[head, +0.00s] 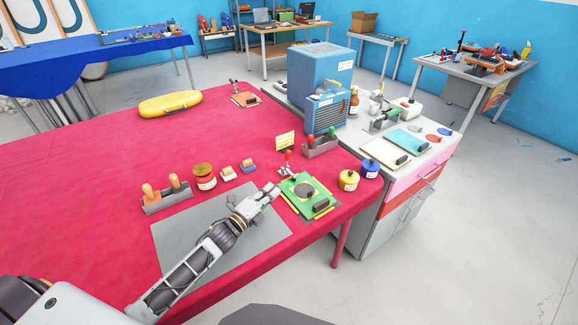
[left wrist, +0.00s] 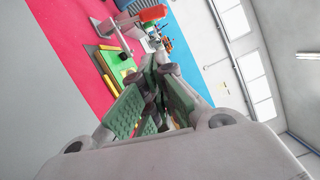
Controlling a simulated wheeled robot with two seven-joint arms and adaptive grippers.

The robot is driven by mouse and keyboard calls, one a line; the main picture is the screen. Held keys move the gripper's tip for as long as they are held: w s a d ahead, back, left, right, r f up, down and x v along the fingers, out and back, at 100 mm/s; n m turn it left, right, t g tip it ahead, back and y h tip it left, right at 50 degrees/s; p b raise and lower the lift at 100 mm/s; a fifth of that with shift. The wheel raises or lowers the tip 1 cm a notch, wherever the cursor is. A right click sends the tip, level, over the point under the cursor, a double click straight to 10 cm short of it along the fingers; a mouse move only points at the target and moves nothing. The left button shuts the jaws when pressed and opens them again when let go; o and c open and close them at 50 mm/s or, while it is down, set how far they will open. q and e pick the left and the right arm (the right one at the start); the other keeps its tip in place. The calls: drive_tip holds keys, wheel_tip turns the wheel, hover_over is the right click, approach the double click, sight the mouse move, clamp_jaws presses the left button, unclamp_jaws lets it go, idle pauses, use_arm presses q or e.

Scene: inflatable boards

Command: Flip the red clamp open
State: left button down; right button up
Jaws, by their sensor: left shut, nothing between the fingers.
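The red clamp (head: 288,156) stands at the back left edge of the green board (head: 301,180), its red handle tip pointing up in the head view. In the left wrist view, its red handle (left wrist: 152,14) and grey metal arm show beyond the fingers, near the top. The green board also shows in the left wrist view (left wrist: 113,62), with a dark block on it. My left gripper (head: 273,190) is shut and empty, just left of the green board and in front of the clamp. A gap seems to lie between fingertips and handle. My right gripper is not in view.
A grey mat (head: 180,235) lies under my left arm. A yellow sign (head: 285,140) and a grey rack of tools (head: 320,147) stand behind the clamp. Yellow (head: 348,181) and blue (head: 371,169) jars stand right of the board. The red table's left side is mostly clear.

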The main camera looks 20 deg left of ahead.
use_arm(q)
drive_tip(key=shift+w+m, duration=0.1)
drive_tip(key=shift+m, duration=0.2)
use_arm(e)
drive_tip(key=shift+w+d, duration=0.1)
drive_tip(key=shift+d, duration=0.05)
use_arm(q)
drive_tip(key=shift+w+r, duration=0.1)
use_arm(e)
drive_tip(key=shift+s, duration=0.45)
